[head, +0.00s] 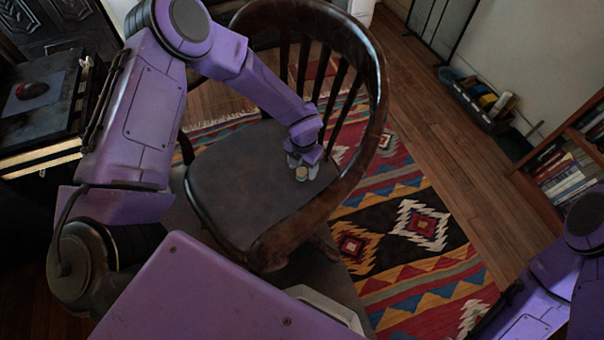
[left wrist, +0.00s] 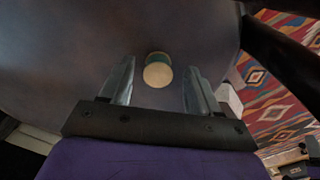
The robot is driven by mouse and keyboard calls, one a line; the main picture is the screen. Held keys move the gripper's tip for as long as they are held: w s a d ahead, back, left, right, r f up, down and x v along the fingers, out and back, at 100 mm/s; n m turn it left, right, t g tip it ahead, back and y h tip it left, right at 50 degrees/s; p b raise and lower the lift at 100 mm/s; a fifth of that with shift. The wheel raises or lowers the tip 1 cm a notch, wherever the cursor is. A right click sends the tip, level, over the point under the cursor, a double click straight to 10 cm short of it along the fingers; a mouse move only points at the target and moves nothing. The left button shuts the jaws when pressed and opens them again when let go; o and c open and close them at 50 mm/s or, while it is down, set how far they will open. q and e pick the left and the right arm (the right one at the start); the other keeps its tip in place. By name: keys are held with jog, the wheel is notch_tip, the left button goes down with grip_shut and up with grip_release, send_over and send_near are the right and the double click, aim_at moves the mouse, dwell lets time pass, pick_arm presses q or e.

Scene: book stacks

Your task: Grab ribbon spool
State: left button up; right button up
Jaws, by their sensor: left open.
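The ribbon spool (head: 301,173) is a small, pale-topped cylinder on the dark seat of the wooden chair (head: 235,185). In the left wrist view the spool (left wrist: 157,70) shows a tan end and a green band, and lies ahead of and between the two fingers. My left gripper (head: 303,162) is open over the seat, right by the spool; its fingers (left wrist: 158,82) stand apart with clear seat on both sides of the spool. I cannot tell the exact height of the fingers over the seat. My right arm shows at the lower right, but its gripper is out of view.
The chair's curved backrest (head: 377,100) and spindles rise close to the right of my left gripper. A patterned rug (head: 420,225) lies under the chair. A bookshelf (head: 570,165) stands at the right, and a dark bin (head: 480,108) with several items lies by the wall.

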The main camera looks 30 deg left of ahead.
pick_arm(q)
jog(key=shift+f, duration=0.7)
jog(key=shift+c, duration=0.3)
jog(key=shift+a, duration=0.1)
jog(key=c, duration=1)
jog(key=shift+r, duration=0.1)
